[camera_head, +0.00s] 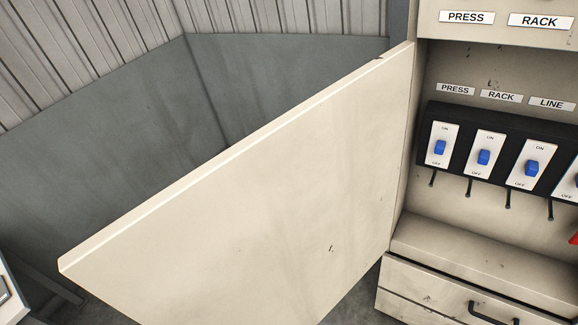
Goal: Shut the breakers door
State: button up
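The breakers door (250,190) is a large cream panel that stands open, swung out to the left of the breaker cabinet (470,228). Its hinged edge meets the cabinet's left side, and its free edge is at the lower left of the picture. Inside the open cabinet is a black strip with several white switches (483,153) with blue toggles, marked ON and OFF. Labels above them read PRESS, RACK and LINE. My gripper is not in view.
A drawer (430,295) with a dark handle (490,313) sits below the breakers. A grey panel (110,130) and a corrugated wall (90,50) stand behind the door. Part of a white object (12,295) shows at the lower left edge. A red part (574,239) shows at the right edge.

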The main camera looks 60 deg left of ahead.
aim_at(277, 228)
jog(key=j+z, duration=0.1)
jog(key=j, duration=0.3)
jog(key=k+j+z, duration=0.1)
jog(key=j, duration=0.3)
jog(key=k+j+z, duration=0.1)
jog(key=j, duration=0.25)
jog(key=k+j+z, duration=0.1)
jog(key=j, duration=0.3)
jog(key=j+z, duration=0.1)
jog(key=j, duration=0.7)
jog(key=k+u, duration=0.25)
jog(key=u, duration=0.2)
jog(key=k+j+u, duration=0.15)
jog(key=u, duration=0.25)
